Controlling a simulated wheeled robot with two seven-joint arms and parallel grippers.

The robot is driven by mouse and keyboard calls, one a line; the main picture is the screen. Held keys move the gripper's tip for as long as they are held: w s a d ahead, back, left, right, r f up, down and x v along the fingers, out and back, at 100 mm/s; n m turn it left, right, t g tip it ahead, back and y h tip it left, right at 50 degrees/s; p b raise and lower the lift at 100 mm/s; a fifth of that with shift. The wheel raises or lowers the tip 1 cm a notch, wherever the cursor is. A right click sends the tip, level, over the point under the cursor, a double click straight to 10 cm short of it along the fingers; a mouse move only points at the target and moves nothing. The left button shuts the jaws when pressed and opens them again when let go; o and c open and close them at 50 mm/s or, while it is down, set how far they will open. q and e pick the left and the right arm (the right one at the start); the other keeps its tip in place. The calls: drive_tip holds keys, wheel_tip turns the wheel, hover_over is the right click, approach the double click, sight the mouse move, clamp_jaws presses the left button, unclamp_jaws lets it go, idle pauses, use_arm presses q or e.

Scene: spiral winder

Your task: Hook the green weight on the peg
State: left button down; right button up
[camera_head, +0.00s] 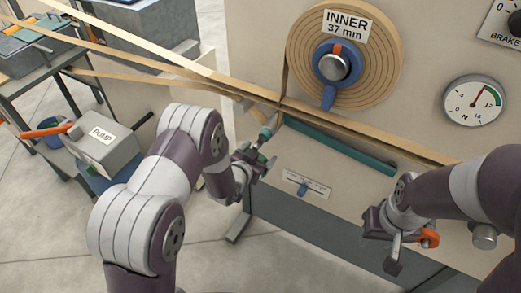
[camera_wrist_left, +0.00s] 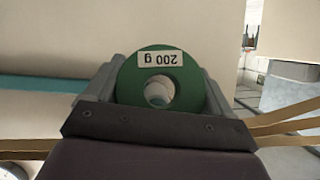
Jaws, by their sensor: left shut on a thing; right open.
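The green weight is a disc with a round hole and a "200 g" label, upside down in the left wrist view (camera_wrist_left: 187,92). My left gripper (camera_wrist_left: 160,92) is shut on it, one finger on each side. In the head view my left gripper (camera_head: 262,165) is in front of the machine, below the tan strips, and the weight shows only as a small green patch. A teal-tipped rod (camera_head: 265,134), possibly the peg, is just above the gripper. I cannot tell whether weight and rod touch. My right gripper (camera_head: 385,250) is open at lower right.
Tan strips (camera_head: 190,66) cross to the machine below the "INNER 37 mm" spiral coil (camera_head: 375,65). An orange lever (camera_head: 429,238) is beside my right gripper.

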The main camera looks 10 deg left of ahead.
use_arm(q)
drive_tip(key=s+a+r+p, duration=0.1)
drive_tip(key=s+a+p, duration=0.2)
drive_tip(key=s, duration=1)
drive_tip(key=shift+s+a+p, duration=0.3)
drive_tip(key=shift+s+a, duration=0.05)
drive_tip(key=shift+a, duration=0.7)
